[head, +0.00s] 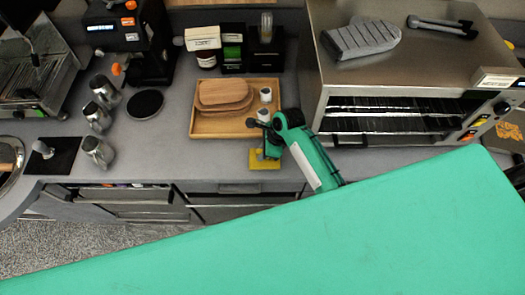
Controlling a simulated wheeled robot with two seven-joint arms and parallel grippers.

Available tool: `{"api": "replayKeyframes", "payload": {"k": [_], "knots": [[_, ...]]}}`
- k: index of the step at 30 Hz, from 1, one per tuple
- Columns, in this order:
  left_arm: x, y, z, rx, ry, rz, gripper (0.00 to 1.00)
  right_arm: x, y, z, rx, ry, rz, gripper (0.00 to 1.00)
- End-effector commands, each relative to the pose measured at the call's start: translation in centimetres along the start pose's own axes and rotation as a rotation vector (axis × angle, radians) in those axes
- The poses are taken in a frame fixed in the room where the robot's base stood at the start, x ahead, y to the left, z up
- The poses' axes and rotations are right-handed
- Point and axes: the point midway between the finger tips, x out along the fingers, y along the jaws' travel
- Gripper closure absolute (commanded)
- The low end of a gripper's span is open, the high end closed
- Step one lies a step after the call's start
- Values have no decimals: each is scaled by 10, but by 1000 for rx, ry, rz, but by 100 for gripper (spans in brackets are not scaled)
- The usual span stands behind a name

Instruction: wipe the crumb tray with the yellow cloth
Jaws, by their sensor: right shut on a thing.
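The yellow cloth (265,165) is at the front edge of the grey counter, just in front of the wooden tray. My right gripper (264,153) points down and is shut on the cloth, which shows on both sides of the fingers. I cannot tell whether the cloth touches the counter. The steel toaster oven (395,95) stands to the right, with wire racks visible in its open front. I cannot make out a separate crumb tray for certain. My left gripper is not in view.
A wooden tray (206,131) holds wooden boards (225,92) and small white-topped cups. Steel jugs (98,115) and a coffee grinder (130,35) stand left. A grey oven mitt (361,39) lies on the toaster. My green body hides the lower picture.

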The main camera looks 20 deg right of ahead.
Motion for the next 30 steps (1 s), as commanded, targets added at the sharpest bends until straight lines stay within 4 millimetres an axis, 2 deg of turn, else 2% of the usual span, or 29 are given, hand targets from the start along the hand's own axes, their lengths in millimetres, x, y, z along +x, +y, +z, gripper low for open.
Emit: {"api": "replayKeyframes", "payload": {"k": [5, 24, 30], "knots": [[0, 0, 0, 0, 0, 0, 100, -4, 0, 2, -1, -1, -1, 100], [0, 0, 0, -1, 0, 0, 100, -50, 0, 22, 0, -1, -1, 100], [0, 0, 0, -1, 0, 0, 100, -56, 0, 23, 0, 0, -1, 100]]}}
